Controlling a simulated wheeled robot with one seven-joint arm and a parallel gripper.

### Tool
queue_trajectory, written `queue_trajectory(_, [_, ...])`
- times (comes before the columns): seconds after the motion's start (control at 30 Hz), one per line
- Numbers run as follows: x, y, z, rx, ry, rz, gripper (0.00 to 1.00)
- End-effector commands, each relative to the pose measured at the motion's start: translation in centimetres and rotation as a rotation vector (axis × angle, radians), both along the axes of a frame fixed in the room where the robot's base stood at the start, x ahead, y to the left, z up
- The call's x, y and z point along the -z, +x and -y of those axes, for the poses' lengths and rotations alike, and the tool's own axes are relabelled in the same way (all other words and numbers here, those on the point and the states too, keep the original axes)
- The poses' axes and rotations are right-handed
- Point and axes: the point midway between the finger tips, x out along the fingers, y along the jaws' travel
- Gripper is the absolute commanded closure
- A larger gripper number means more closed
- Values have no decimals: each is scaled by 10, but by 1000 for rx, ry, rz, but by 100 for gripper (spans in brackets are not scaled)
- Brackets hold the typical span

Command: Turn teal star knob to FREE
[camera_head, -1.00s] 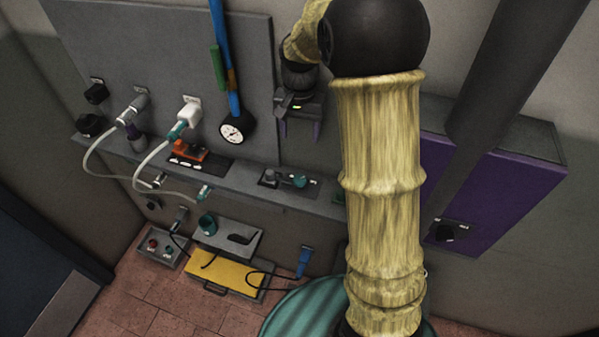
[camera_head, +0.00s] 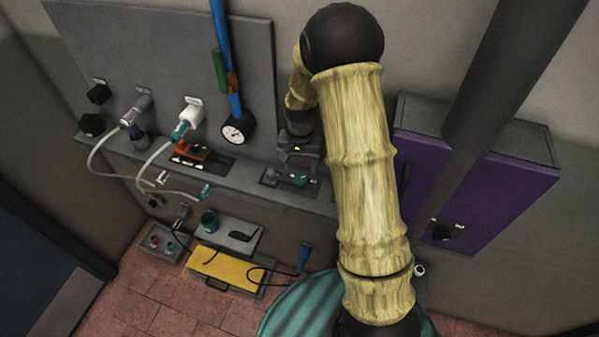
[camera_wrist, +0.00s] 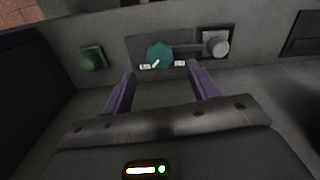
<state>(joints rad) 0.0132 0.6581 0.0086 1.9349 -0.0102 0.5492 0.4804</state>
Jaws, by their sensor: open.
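The teal star knob (camera_wrist: 160,53) sits on a dark plate on the grey ledge, between and just beyond my fingertips in the wrist view. A small white mark at its lower edge slants toward the left of two white labels (camera_wrist: 145,67); the right label (camera_wrist: 179,63) is on its other side. The lettering is too small to read. My gripper (camera_wrist: 162,69) is open, its two purple fingers apart and empty. In the head view my gripper (camera_head: 298,160) hangs just above the teal knob (camera_head: 298,181), which it partly hides.
A purple cabinet (camera_head: 490,200) stands right.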

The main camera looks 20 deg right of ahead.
Motion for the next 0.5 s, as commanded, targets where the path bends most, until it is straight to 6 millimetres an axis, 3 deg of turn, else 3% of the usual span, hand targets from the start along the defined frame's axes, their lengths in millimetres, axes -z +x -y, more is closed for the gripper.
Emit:
queue_trajectory(0.3, [43, 0, 0, -2, 0, -1, 41])
queue_trajectory(0.5, [52, 0, 0, -2, 0, 1, 41])
